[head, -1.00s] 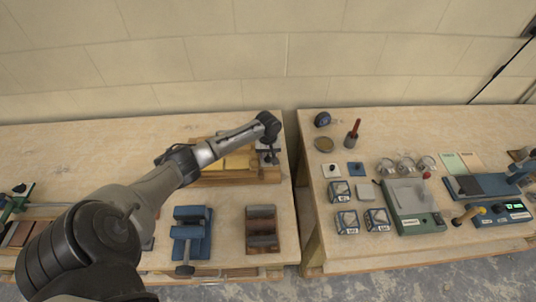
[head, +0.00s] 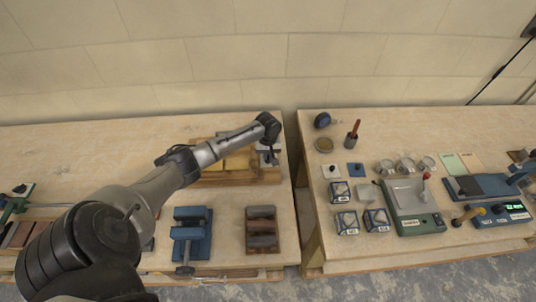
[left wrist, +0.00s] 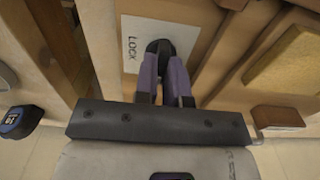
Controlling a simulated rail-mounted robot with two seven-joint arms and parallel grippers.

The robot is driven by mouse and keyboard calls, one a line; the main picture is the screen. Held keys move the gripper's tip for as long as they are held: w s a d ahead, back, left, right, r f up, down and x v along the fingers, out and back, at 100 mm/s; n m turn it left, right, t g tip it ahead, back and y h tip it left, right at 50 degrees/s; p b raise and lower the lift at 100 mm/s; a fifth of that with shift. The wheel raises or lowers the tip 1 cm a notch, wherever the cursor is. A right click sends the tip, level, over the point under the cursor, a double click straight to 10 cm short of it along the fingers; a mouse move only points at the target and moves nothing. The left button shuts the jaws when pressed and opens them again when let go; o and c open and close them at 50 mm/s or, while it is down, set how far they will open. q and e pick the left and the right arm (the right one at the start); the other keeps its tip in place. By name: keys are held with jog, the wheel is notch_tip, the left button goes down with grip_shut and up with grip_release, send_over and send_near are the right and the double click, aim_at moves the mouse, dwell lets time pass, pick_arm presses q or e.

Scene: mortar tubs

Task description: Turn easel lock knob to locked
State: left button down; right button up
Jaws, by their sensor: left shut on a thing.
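The wooden easel (head: 240,178) lies on the left bench near its right edge, with yellow boards on it. In the left wrist view, a dark round lock knob (left wrist: 160,46) sits on the easel beside a white label reading LOCK (left wrist: 143,48). My left gripper (head: 268,156) reaches over the easel's right end. In the left wrist view its purple fingers (left wrist: 164,60) are shut on the knob, one on each side. The fingers partly hide the knob, and I cannot read its turned position. My right gripper is not in view.
A blue vise (head: 190,235) and a dark ridged block (head: 262,230) stand at the front of the left bench. A gap separates it from the right bench, which holds a blue tape measure (head: 322,120), labelled cubes (head: 346,222) and a green scale (head: 415,222).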

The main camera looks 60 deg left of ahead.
pick_arm(q)
jog(key=m+p, duration=0.3)
jog(key=shift+r, duration=0.2)
jog(key=m+p, duration=0.1)
jog(key=m, duration=0.1)
jog(key=shift+w+d+m+p, duration=0.1)
jog(key=shift+m+p, duration=0.2)
jog(key=shift+p, duration=0.05)
jog(key=shift+f+m+p, duration=0.1)
jog(key=shift+m+p, duration=0.25)
jog(key=shift+m, duration=0.65)
jog(key=m, duration=0.2)
jog(key=shift+m+p, duration=0.3)
jog(key=shift+p, duration=0.05)
jog(key=m, duration=0.2)
jog(key=shift+d+f+m, duration=0.1)
jog(key=shift+m, duration=0.3)
jog(key=m, duration=0.4)
jog(key=shift+d+p, duration=0.1)
jog(key=shift+p, duration=0.2)
jog(key=shift+m, duration=0.3)
jog(key=c, duration=1.2)
grip_release()
